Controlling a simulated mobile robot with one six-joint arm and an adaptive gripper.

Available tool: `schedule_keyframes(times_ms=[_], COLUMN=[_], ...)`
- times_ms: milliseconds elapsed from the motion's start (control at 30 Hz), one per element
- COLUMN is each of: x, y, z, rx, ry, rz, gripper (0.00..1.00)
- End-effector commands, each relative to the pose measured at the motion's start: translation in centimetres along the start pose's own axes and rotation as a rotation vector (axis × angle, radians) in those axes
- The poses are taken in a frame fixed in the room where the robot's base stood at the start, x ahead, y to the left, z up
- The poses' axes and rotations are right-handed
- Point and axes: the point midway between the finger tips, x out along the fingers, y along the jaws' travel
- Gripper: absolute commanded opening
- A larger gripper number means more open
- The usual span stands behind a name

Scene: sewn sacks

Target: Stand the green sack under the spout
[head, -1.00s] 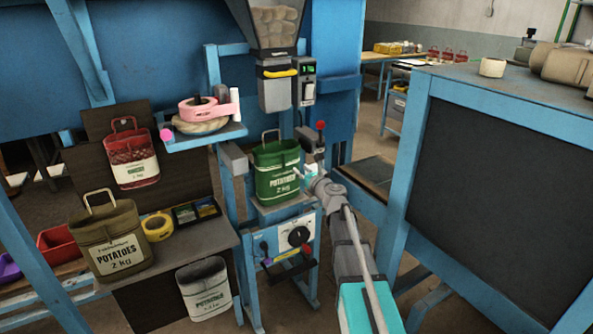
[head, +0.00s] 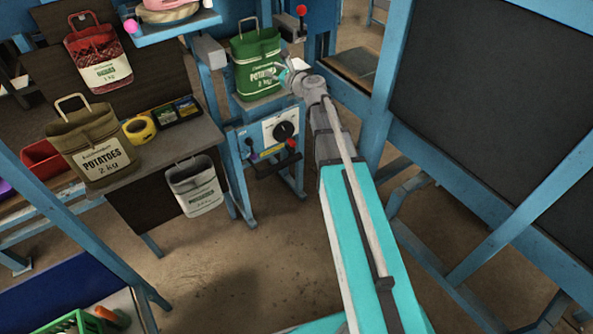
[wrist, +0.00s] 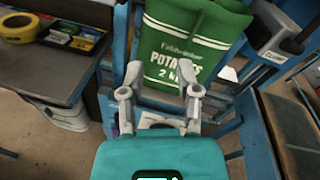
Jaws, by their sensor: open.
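The green sack (head: 257,68) stands upright, its top open and its handle raised, on the small platform (head: 262,99) of the blue filling stand. In the wrist view the green sack (wrist: 190,45) fills the upper middle, with its white potato label facing me. My gripper (head: 284,76) is at the sack's lower right front in the head view. In the wrist view my gripper (wrist: 161,92) has its two fingers spread apart, with nothing held between them and the sack just beyond. The spout is outside both current views; the earlier head view shows it above the sack.
An olive sack (head: 95,145) and yellow tape (head: 139,129) are on the left bench. A red sack (head: 98,58) is behind them, and a white sack (head: 194,187) hangs at the bench's front. A blue-framed dark panel (head: 480,90) stands at right. The floor between is clear.

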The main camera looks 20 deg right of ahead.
Motion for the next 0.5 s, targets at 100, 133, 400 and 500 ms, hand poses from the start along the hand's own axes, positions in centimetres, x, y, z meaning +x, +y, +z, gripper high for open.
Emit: schedule_keyframes(times_ms=[100,133,400,500], x=[-1.3,-1.7,-6.5,-9.0], y=[4.0,5.0,13.4,15.7], z=[-0.8,-1.1,-5.2,-7.0], rx=[-0.246,-0.316,-0.934,-1.141], ry=[0.051,0.065,0.159,0.180], rz=[0.126,0.163,0.559,0.727], gripper=[0.43,0.43,0.43,0.43])
